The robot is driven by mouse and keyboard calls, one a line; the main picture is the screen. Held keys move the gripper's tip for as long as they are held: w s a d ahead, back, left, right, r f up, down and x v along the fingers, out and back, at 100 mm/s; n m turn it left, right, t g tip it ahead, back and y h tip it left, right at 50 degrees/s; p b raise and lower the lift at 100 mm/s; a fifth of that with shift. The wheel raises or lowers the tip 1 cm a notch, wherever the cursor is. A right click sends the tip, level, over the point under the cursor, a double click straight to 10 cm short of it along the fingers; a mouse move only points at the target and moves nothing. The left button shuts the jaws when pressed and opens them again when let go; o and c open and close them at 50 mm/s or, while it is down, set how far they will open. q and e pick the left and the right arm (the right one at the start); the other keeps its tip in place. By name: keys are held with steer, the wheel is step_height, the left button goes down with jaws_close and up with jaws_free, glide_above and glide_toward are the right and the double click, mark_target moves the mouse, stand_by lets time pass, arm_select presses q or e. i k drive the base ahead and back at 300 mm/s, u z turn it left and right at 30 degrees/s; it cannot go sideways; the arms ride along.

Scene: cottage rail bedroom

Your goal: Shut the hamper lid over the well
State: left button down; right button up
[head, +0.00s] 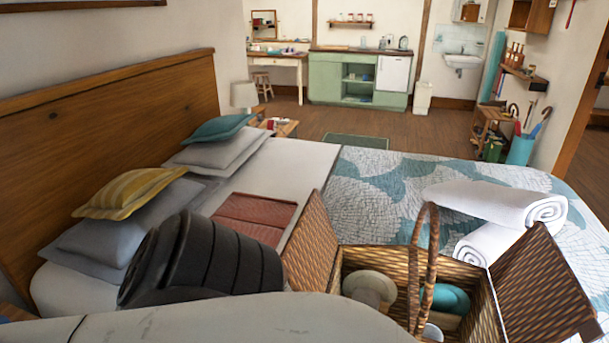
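The hamper is an open wicker basket (465,270) on the bed at the lower right, cut off by the bottom edge. A tall wicker handle (432,245) arches over its middle. Its left lid (311,243) stands raised at the left side, and its right lid (545,283) leans up and outward at the right. The well between them is uncovered. Cream dishes (370,286) lie in its left part, and teal dishes (446,298) and a white cup (432,331) in its right part. Neither gripper shows in the head view.
Rolled white towels (493,204) lie just behind the hamper's right lid. A red-brown flat item (256,213) lies left of the hamper. My dark and pale arm parts cover the lower left.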

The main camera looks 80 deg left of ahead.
mark_target(307, 255)
steer(key=k, duration=0.65)
steer(key=u, duration=0.65)
